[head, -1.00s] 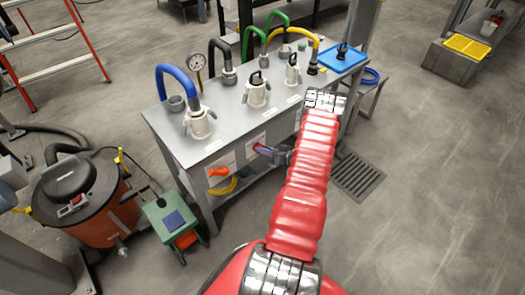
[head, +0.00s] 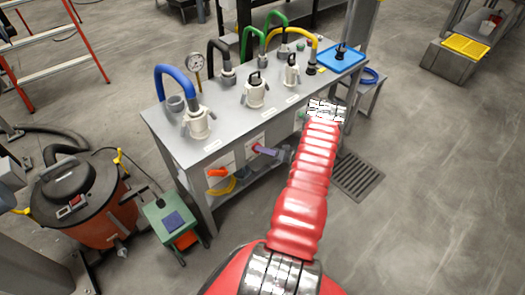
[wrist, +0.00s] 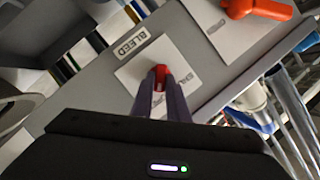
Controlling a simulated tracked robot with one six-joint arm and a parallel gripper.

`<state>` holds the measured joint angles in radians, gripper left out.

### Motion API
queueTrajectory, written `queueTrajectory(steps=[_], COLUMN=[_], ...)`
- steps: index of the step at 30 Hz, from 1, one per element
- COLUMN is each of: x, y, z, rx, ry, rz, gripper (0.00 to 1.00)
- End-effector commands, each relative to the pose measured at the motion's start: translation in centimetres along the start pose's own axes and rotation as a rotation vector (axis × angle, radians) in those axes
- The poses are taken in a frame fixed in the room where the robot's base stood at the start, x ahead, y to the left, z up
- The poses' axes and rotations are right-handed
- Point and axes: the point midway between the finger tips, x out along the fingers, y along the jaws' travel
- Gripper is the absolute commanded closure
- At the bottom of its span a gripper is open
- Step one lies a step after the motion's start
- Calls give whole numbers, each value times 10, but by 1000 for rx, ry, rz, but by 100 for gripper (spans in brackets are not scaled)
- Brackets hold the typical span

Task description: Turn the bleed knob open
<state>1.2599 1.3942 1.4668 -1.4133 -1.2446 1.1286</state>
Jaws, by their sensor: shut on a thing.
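The red bleed knob (wrist: 161,74) sits on a white plate (wrist: 140,78) on the grey front panel of the bench, beside the BLEED label (wrist: 124,43). My gripper (wrist: 160,82) is shut on the knob, its two purple fingers on either side of it. In the head view, my gripper (head: 258,149) reaches the bench's front panel from the right. The knob itself is hidden or too small to tell there. The knob's exact turn angle is hard to read.
An orange handle (wrist: 258,7) on another plate is close by; it also shows in the head view (head: 217,172). The bench top (head: 205,148) above carries hose couplings, a gauge (head: 196,61) and a blue tray (head: 340,60).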

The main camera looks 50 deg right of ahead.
Motion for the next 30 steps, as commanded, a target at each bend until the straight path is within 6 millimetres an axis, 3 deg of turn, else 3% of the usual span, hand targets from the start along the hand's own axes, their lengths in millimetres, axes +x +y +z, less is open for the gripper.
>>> queueTrajectory(steps=[2, 3, 10, 17, 30], x=[4, 4, 3, -17, -94], y=[1, 1, 1, 0, 1], z=[-2, -2, -2, -2, -1], rx=[-1, -1, -2, -2, 1], ry=[0, 0, 1, 3, 5], rz=[5, 5, 5, 3, 2], gripper=[100, 84, 68, 67, 67])
